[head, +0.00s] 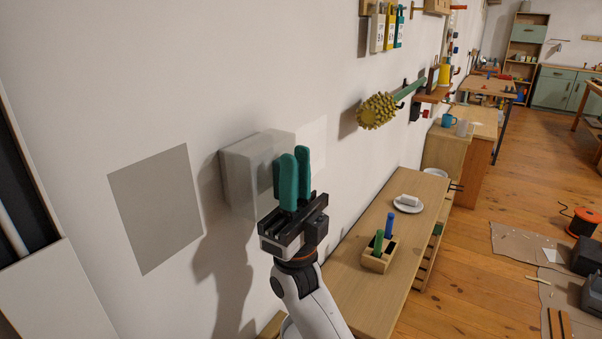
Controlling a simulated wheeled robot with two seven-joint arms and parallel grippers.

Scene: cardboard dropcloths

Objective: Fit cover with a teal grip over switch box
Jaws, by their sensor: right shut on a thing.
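The cover (240,176) is a pale grey, slightly see-through box at the white wall, left of centre. My right gripper (297,168) reaches up from below, in front of its right side, and is shut on the cover's grip. Two upright teal shapes stand at the gripper's end; I cannot clearly tell the grip from the fingers. No switch box can be made out; the cover and gripper hide the wall behind them. I cannot tell whether the cover touches the wall. My left gripper is out of view.
A flat grey square (156,208) is on the wall to the left, and a paler one (312,142) to the right. A spiky yellow roller (377,111) sticks out farther along. Below right, a wooden bench (350,280) carries a holder (374,262) and a plate (408,208).

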